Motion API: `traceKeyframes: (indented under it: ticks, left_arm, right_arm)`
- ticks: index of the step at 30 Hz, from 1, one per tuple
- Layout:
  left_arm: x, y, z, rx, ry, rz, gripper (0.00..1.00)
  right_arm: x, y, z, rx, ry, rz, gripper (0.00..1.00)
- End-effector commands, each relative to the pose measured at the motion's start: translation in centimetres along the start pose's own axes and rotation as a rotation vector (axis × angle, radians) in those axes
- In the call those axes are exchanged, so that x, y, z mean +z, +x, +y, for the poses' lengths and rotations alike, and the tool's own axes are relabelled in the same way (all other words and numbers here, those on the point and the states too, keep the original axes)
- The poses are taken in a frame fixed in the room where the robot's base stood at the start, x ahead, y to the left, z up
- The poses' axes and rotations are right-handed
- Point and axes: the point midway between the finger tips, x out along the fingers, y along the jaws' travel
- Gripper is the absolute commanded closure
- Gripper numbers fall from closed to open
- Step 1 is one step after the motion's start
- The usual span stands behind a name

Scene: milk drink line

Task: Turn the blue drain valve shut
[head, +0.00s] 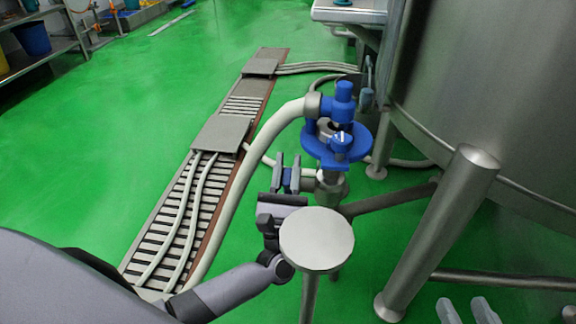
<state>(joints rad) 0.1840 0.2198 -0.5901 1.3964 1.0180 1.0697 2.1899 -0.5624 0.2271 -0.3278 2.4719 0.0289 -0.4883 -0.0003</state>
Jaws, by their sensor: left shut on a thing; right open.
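The blue drain valve (338,148) is on the upright steel pipe beside the large tank, with a round blue disc and a blue upper part (344,91). A thick pale hose (283,117) joins it from the left. My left gripper (287,174) is at the lower left of the blue disc, beside the pipe. Its two dark fingers stand upright, shut on a narrow part of the valve. The gripped part is mostly hidden between the fingers.
A round steel post top (317,239) stands close in front of my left gripper. The steel tank (500,110) and its thick leg (437,233) fill the right. A floor drain grate (250,105) carries hoses. Green floor (130,130) is free at left.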

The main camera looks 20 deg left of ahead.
Motion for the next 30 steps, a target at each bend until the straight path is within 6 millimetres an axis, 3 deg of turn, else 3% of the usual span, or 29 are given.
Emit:
traceKeyframes:
  ticks: [4, 5, 6, 7, 30]
  left_arm:
    - [-0.08, -0.14, 0.03, 0.001, 0.001, 0.003, 1.0]
    - [-0.08, -0.14, 0.03, 0.001, 0.001, 0.003, 0.71]
    - [-0.09, -0.14, 0.03, 0.001, 0.001, 0.004, 0.58]
    - [-0.08, -0.13, 0.03, 0.001, 0.001, 0.003, 0.53]
    - [-0.09, 0.65, 0.02, 0.001, -0.002, 0.077, 0.53]
  right_arm:
    - [0.01, 0.0, 0.0, 0.0, 0.0, 0.0, 0.57]
    - [0.01, 0.0, -0.01, 0.0, 0.0, 0.0, 0.57]
    - [0.01, 0.0, -0.01, 0.0, 0.0, 0.0, 0.57]
    - [0.01, 0.0, -0.01, 0.0, 0.0, 0.0, 0.57]
    - [0.17, 0.0, -0.02, -0.001, 0.001, -0.005, 0.57]
